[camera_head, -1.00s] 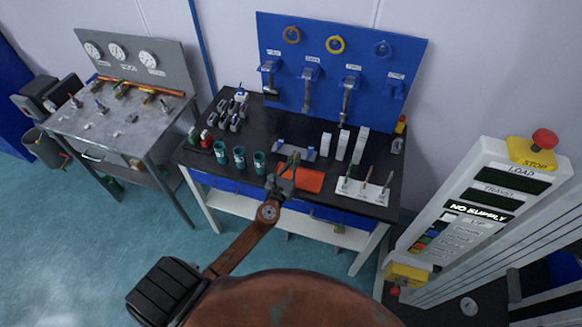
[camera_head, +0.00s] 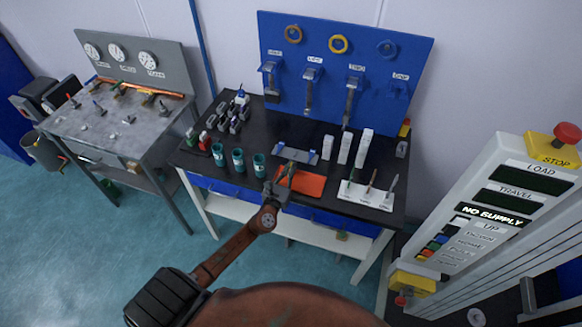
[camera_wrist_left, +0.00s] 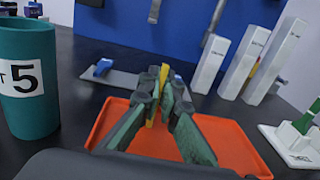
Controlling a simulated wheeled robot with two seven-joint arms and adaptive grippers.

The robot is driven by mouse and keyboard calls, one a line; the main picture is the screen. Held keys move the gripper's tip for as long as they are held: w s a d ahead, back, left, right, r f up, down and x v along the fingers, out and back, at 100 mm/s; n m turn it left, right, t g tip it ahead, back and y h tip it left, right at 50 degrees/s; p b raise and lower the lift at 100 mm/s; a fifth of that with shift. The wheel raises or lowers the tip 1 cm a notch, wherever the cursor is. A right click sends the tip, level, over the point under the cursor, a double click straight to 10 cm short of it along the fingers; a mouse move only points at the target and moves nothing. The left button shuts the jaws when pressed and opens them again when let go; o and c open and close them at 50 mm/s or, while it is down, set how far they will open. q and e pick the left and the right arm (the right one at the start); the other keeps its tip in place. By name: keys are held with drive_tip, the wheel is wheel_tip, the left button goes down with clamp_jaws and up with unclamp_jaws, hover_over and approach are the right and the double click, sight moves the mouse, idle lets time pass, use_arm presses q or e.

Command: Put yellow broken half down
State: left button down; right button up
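My left gripper (camera_head: 288,168) is over the orange tray (camera_head: 313,187) near the front edge of the black bench. In the left wrist view its green-padded fingers (camera_wrist_left: 167,80) are close together around a narrow yellow piece (camera_wrist_left: 164,73), the yellow broken half. The piece stands upright between the fingertips, and the fingers hide much of it. The orange tray (camera_wrist_left: 235,150) lies below and around the fingers. Whether the piece touches the tray cannot be told. My right gripper is not in view.
Teal cups (camera_head: 238,160) stand left of the tray. A grey holder with blue ends (camera_head: 296,154) lies behind it. White blocks (camera_head: 344,147) and a white tool stand (camera_head: 365,195) are to the right. The blue tool panel (camera_head: 390,60) rises behind.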

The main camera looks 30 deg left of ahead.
use_arm(q)
drive_tip(key=c, duration=2.2)
unclamp_jaws()
drive_tip(key=shift+f, duration=0.1)
drive_tip(key=shift+o, duration=0.2)
drive_tip(key=shift+r, duration=0.2)
drive_tip(key=s+d, duration=0.2)
drive_tip(key=s, duration=0.9)
drive_tip(key=shift+s+d, duration=0.15)
drive_tip(key=shift+s, duration=0.25)
